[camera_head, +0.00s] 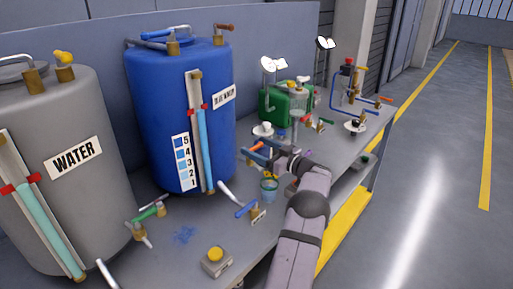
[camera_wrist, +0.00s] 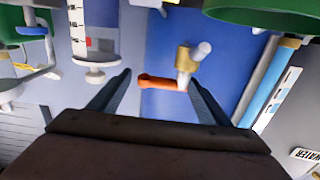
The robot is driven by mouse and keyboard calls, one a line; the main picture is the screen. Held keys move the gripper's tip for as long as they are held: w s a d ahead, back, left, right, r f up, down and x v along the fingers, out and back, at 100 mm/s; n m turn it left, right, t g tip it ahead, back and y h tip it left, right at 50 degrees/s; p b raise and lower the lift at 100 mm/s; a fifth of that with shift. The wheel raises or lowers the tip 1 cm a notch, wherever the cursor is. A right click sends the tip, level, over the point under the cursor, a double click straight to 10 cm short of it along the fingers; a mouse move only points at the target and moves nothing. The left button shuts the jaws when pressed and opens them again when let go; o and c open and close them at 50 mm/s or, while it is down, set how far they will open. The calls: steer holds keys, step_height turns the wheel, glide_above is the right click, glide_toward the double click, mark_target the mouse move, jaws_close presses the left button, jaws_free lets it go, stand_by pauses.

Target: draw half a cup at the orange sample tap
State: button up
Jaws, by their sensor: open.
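The orange tap handle (camera_head: 256,146) is beside the blue drum, partly crowded by my gripper. In the wrist view the orange handle (camera_wrist: 158,82) lies crosswise between my open fingertips, attached to a brass valve body (camera_wrist: 184,58) with a pale spout. My gripper (camera_head: 257,157) is open; it also shows in the wrist view (camera_wrist: 160,78). Whether a finger touches the handle I cannot tell. A small clear cup (camera_head: 269,191) with a bluish tint stands on the bench, below my gripper in the head view. Its liquid level is too small to tell.
The blue drum (camera_head: 150,110) with a sight gauge and the grey WATER drum (camera_head: 45,140) stand at left. A green container (camera_head: 285,105) stands behind. The floor at right is free.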

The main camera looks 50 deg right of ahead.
steer(key=s+b, duration=0.1)
steer(key=s, duration=0.5)
steer(key=shift+s, duration=0.3)
steer(key=shift+d+r, duration=0.1)
